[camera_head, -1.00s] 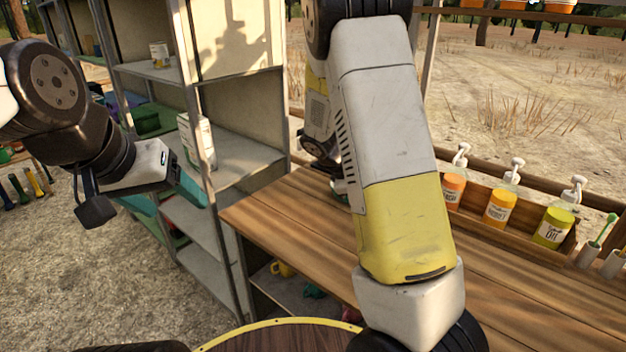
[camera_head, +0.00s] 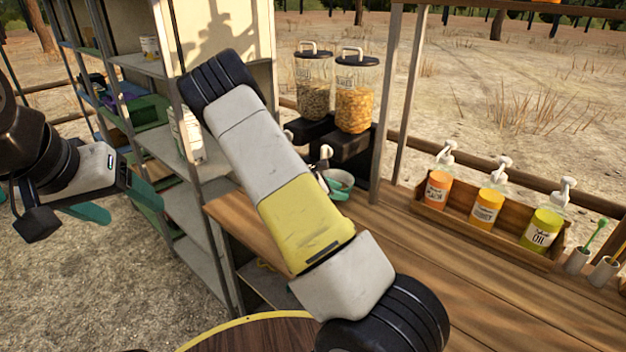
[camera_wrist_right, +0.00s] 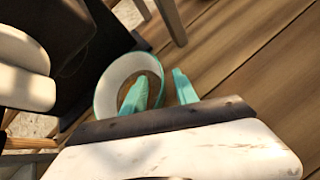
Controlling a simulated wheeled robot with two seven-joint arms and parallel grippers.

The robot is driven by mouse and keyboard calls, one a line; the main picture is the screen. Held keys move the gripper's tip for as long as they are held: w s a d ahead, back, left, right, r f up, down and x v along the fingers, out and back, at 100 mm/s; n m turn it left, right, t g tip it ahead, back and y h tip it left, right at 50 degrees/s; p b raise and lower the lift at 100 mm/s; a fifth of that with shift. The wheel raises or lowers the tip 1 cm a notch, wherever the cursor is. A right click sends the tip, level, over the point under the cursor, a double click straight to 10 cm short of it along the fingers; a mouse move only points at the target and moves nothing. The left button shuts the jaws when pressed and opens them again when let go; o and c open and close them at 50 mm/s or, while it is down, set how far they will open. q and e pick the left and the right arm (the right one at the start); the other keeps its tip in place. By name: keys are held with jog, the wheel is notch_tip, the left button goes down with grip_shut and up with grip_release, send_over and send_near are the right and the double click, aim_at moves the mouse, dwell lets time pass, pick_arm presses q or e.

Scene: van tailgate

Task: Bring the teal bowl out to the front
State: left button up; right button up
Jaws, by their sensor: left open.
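The teal bowl (camera_head: 340,180) sits on the wooden counter by the dispensers, partly hidden behind my right arm in the head view. In the right wrist view the bowl (camera_wrist_right: 104,88) shows a pale inside and a teal rim. My right gripper (camera_wrist_right: 160,86) is at the bowl, its teal fingers apart. One finger overlaps the bowl's opening and the other is outside its right side, with the rim between them. I cannot tell whether they touch it. My left gripper (camera_head: 118,200) is open and empty, left of the shelf.
Two dispensers (camera_head: 355,95) on dark stands are just behind the bowl. A post (camera_head: 400,100) rises to its right. A wooden tray (camera_head: 470,222) holds pump bottles. The counter (camera_head: 440,270) in front is clear. A metal shelf (camera_head: 200,215) stands left.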

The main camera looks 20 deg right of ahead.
jog(key=shift+x, duration=1.1)
grip_shut()
jog(key=shift+s+a, duration=1.5)
jog(key=shift+a, duration=1.05)
jog(key=shift+s+a, duration=1.55)
jog(key=shift+a, duration=1.05)
jog(key=shift+s+a, duration=1.5)
jog(key=shift+a, duration=1.05)
grip_release()
